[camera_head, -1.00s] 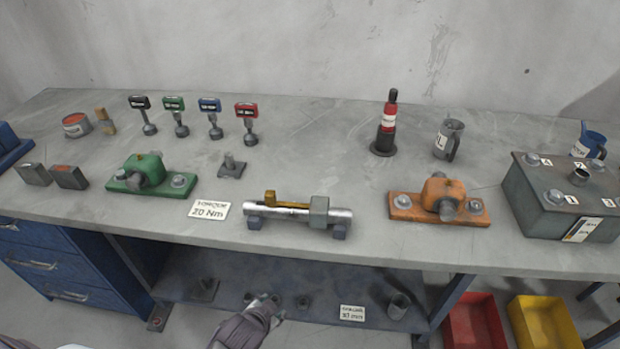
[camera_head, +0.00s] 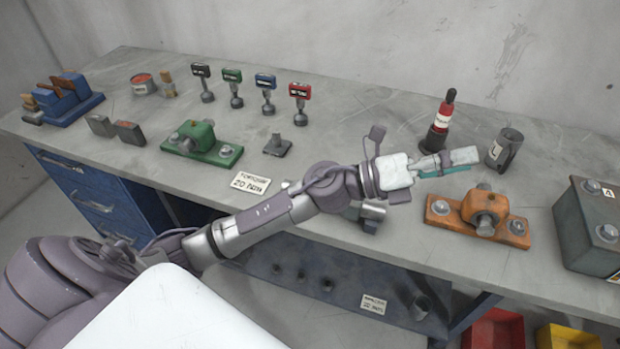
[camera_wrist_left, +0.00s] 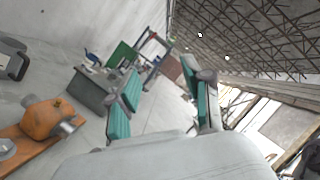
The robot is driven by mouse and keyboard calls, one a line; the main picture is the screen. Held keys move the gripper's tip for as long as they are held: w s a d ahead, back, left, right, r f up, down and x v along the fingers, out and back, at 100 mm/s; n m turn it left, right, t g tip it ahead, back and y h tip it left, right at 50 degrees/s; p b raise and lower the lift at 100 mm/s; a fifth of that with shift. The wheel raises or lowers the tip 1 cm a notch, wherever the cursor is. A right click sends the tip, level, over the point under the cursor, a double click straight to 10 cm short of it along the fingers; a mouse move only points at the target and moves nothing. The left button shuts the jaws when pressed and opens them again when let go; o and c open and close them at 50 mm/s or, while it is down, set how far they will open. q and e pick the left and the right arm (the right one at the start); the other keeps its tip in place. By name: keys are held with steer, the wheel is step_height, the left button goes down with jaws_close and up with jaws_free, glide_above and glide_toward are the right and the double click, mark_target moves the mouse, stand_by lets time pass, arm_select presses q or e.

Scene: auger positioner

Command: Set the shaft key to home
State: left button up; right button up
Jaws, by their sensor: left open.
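My left arm reaches across the front of the bench in the head view. My left gripper (camera_head: 455,162) is above the bench top, behind and above the orange bearing block (camera_head: 480,212). In the left wrist view its two teal-padded fingers (camera_wrist_left: 163,95) stand apart with nothing between them. The steel shaft with its grey collar (camera_head: 372,214) is mostly hidden behind my forearm; only its right end shows. The brass key on the shaft is hidden now. My right gripper is not in view.
A torque card (camera_head: 250,182) lies at the front edge. The orange block also shows in the wrist view (camera_wrist_left: 48,118).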

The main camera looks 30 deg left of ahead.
arm_select(q)
steer(key=a+f+m+g+y, duration=0.5)
steer(key=f+m+g+y, duration=0.4)
steer(key=m, duration=0.5)
steer(key=w+a+m+g+y, duration=0.15)
steer(key=a+y, duration=0.85)
steer(key=a, duration=1.4)
steer(key=shift+n+g, duration=0.25)
steer(key=shift+g, duration=0.1)
steer(key=f+p, duration=0.1)
steer(key=f, duration=0.3)
steer(key=f+p, duration=0.1)
steer(key=f, duration=0.2)
steer(key=f+p, duration=0.2)
steer(key=f, duration=0.2)
steer(key=shift+s+d+f, duration=0.25)
steer(key=shift+d+f, duration=0.05)
steer(key=shift+f, duration=0.65)
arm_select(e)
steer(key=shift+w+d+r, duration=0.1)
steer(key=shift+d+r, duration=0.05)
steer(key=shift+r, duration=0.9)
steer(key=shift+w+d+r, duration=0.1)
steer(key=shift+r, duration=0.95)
arm_select(q)
jaws_close()
